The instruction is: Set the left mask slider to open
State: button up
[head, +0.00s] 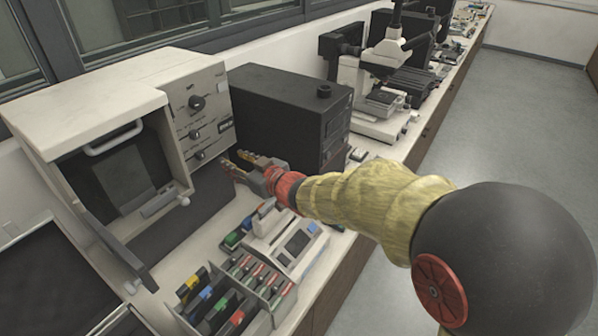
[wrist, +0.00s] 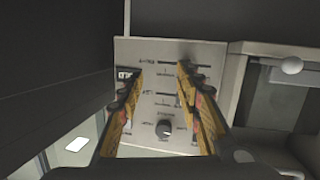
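The front panel (head: 205,112) of a pale press housing faces my arm, with several dark knobs and thin slots. In the wrist view this panel (wrist: 165,50) fills the middle, with horizontal slots (wrist: 165,94) and one round dark knob (wrist: 163,128). The labels are too small to read, so I cannot tell which control is the left mask slider or where it is set. My gripper (head: 240,164) is at the lower right of the panel in the head view. In the wrist view my gripper (wrist: 159,72) is open, its yellow fingers apart with nothing between them. Contact cannot be told.
A black box (head: 285,110) stands close right of the panel. The press's open chamber (head: 120,178) is at left. A rack of coloured items (head: 235,295) and a small white device (head: 290,245) sit below my arm. A microscope (head: 385,75) stands farther back.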

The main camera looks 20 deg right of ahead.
jog(key=s+d+f+h, duration=0.1)
jog(key=d, duration=0.1)
jog(key=s+d+m+g+h+p, duration=0.1)
jog(key=s+d+h, duration=0.1)
jog(key=d, duration=0.1)
jog(key=s+d+f+m+g+h+p, duration=0.1)
jog(key=s+d+h, duration=0.1)
jog(key=d, duration=0.1)
jog(key=shift+s+f, duration=0.2)
jog(key=shift+f, duration=0.1)
jog(key=s+d+r+m+g+h+p, duration=0.1)
jog(key=s+d+r+p, duration=0.3)
jog(key=s, duration=0.5)
jog(key=shift+s+r+m+g+h+p, duration=0.2)
jog(key=shift+r+m+g+h+p, duration=0.35)
jog(key=shift+r, duration=0.8)
